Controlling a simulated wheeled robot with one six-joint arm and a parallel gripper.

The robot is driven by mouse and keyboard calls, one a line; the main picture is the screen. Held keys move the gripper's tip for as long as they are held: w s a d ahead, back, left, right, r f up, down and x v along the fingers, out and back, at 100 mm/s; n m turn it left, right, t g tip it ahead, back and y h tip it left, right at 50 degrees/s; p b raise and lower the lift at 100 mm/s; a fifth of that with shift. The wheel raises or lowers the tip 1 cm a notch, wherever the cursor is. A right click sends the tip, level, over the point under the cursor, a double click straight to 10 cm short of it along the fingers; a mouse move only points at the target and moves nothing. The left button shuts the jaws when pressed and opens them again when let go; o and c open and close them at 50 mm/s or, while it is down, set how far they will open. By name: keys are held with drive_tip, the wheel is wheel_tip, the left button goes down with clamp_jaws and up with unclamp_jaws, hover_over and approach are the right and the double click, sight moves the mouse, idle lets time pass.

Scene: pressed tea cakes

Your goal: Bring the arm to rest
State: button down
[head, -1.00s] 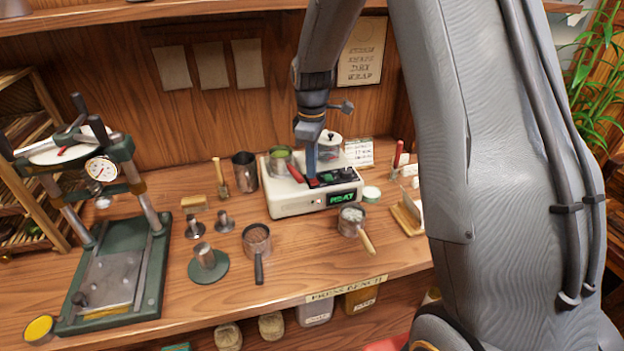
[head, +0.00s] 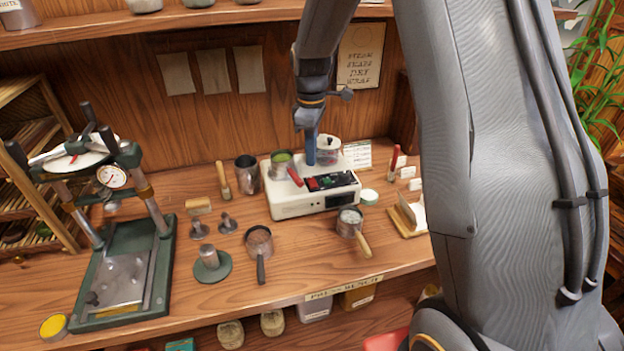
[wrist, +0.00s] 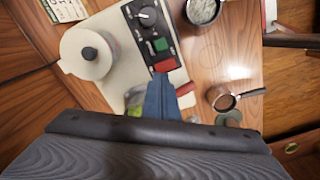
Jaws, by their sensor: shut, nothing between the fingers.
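My gripper (head: 311,158) hangs from my arm, fingers together and empty, above the white machine (head: 290,207). In the wrist view the shut blue-grey fingers (wrist: 162,98) point at the machine's black control panel (wrist: 140,18), with a gap that I cannot judge well. The panel has a knob (wrist: 147,16), a green button (wrist: 160,45) and a red button (wrist: 165,65). The machine's front display (head: 313,204) is dark. My fingers hide a part of the machine's top.
A lidded pot (head: 327,151) and a steel cup (head: 281,166) with green contents stand on the machine. Handled pans (head: 259,243) (head: 350,222) lie in front. A green press (head: 122,265) stands left. A shelf (head: 190,17) runs above at the back.

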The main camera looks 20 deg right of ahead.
drive_tip(key=shift+r+p, duration=0.35)
drive_tip(key=shift+r, duration=0.4)
drive_tip(key=shift+s, duration=0.1)
drive_tip(key=s+f+m+b, duration=0.2)
drive_tip(key=s+m, duration=0.2)
drive_tip(key=s, duration=0.3)
drive_tip(key=s+f+m+t+b, duration=0.1)
drive_tip(key=s+m, duration=0.3)
drive_tip(key=s, duration=0.4)
drive_tip(key=s+f+m+b, duration=0.2)
drive_tip(key=s+m+b, duration=0.2)
drive_tip(key=s, duration=0.4)
drive_tip(key=shift+f, duration=0.4)
drive_tip(key=shift+w+a, duration=0.1)
